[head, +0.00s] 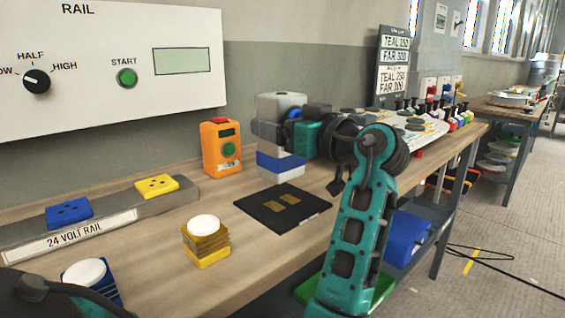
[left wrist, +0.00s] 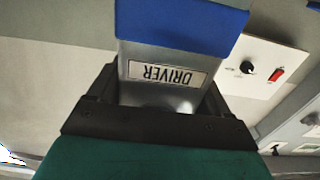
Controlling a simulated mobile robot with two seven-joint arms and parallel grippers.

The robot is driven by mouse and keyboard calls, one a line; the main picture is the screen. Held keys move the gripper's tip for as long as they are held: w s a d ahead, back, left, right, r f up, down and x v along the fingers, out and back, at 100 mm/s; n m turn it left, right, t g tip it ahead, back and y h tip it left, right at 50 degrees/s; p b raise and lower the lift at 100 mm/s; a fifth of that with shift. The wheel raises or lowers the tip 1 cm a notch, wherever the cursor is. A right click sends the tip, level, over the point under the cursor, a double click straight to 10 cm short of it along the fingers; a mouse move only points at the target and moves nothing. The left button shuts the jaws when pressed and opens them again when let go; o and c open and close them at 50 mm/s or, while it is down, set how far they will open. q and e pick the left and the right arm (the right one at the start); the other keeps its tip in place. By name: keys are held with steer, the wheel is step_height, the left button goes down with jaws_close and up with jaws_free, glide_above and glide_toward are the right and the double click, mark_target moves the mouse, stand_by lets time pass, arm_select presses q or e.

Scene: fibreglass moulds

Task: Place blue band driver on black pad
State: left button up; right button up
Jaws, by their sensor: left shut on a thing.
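The blue band driver (head: 281,163) is a pale grey block with a blue band near its lower end. My left gripper (head: 284,130) is shut around its upper part and holds it upright at the far side of the black pad (head: 256,213). I cannot tell whether its base is over the pad or touches anything. The pad lies flat on the bench with two small tan patches. In the left wrist view, the driver (left wrist: 165,72) sits between the fingers, its DRIVER label upside down and its blue band at the top. My right gripper is not in view.
The 24 volt rail (head: 100,225) bears blue and yellow blocks. Bare bench (head: 170,288) lies in front.

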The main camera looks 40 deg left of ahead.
mark_target(293, 158)
arm_select(q)
steer(key=shift+f+b, duration=0.7)
steer(key=shift+f, duration=2.15)
steer(key=o, duration=1.4)
steer(key=shift+c, duration=0.2)
steer(key=shift+r, duration=0.15)
steer(key=s+d, duration=0.1)
steer(key=d, duration=1.1)
steer(key=shift+p, duration=0.4)
